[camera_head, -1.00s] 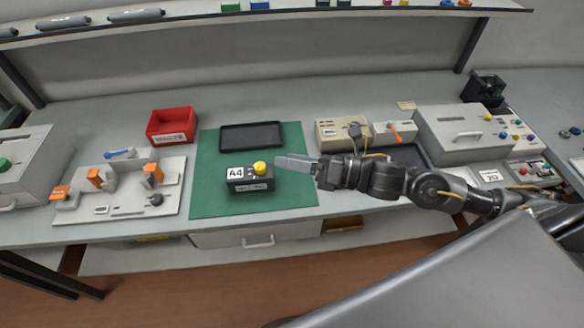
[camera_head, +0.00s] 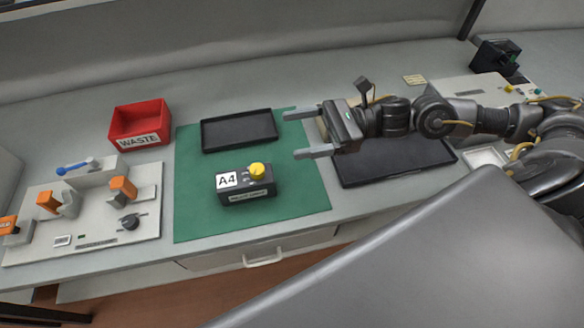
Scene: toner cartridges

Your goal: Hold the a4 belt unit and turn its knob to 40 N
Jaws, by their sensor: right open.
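The A4 belt unit (camera_head: 246,191) is a dark box with a white A4 label on its top. It sits upright on the green mat (camera_head: 200,222). Its yellow knob (camera_head: 257,169) is on top toward the right end; its setting is too small to read. My right gripper (camera_head: 294,135) is open and empty, up and to the right of the unit, with its fingers pointing left. It is apart from the unit and the knob. My left gripper is not in view.
A black tray (camera_head: 204,136) lies at the back of the mat. A red WASTE bin (camera_head: 128,122) stands behind left. A fixture board (camera_head: 150,222) with orange clamps is at left. A darker tray (camera_head: 372,180) lies under my right arm. The mat's front is clear.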

